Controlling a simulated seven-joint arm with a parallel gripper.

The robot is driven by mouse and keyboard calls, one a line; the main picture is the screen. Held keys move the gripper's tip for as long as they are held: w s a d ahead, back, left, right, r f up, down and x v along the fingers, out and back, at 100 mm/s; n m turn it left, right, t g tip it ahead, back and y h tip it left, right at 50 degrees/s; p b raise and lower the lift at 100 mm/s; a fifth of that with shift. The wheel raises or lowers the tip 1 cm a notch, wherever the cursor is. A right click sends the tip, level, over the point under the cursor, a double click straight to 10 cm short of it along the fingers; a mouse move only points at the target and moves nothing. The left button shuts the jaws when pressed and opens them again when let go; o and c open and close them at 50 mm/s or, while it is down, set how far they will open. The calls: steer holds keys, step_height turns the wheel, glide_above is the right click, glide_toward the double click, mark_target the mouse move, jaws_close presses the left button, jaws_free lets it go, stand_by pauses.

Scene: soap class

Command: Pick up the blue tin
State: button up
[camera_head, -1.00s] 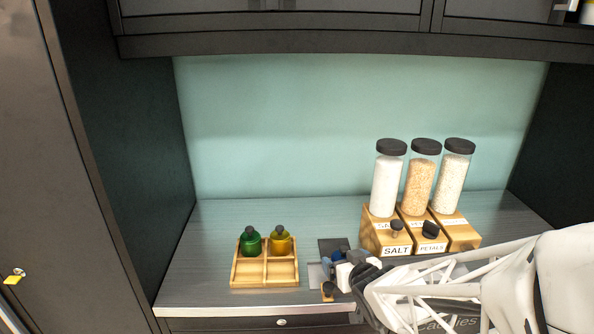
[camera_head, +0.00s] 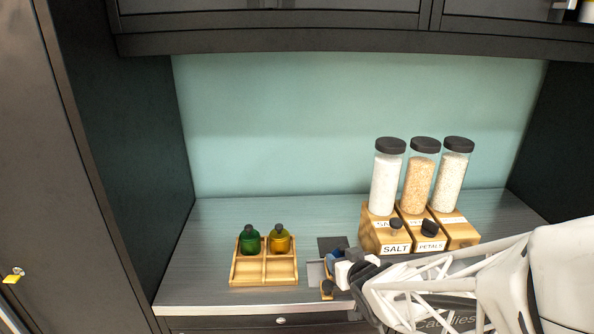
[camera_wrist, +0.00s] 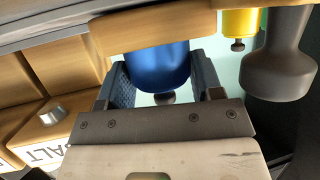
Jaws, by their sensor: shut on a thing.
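The blue tin (camera_wrist: 157,68) shows in the wrist view as a smooth, rounded blue body with a small dark knob at its lower edge. My gripper (camera_wrist: 158,75) has one finger on each side of it and is shut on it. A wooden edge (camera_wrist: 150,32) hides the tin's far part. In the head view my gripper (camera_head: 338,266) is low over the counter, right of the wooden tray. The tin is hard to make out there, mostly covered by the gripper. I cannot tell whether it is clear of the surface.
A wooden tray (camera_head: 265,270) holds a green bottle (camera_head: 250,240) and a yellow bottle (camera_head: 279,240). A small dark-capped item (camera_head: 327,289) stands close by my gripper. Wooden boxes labelled SALT (camera_head: 396,249) and PETALS, with tall jars, stand at right. The counter's left and back are free.

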steer(key=shift+r, duration=0.1)
step_height(320, 180, up, 18)
stand_by(1.0)
steer(key=shift+a, duration=0.1)
stand_by(0.5)
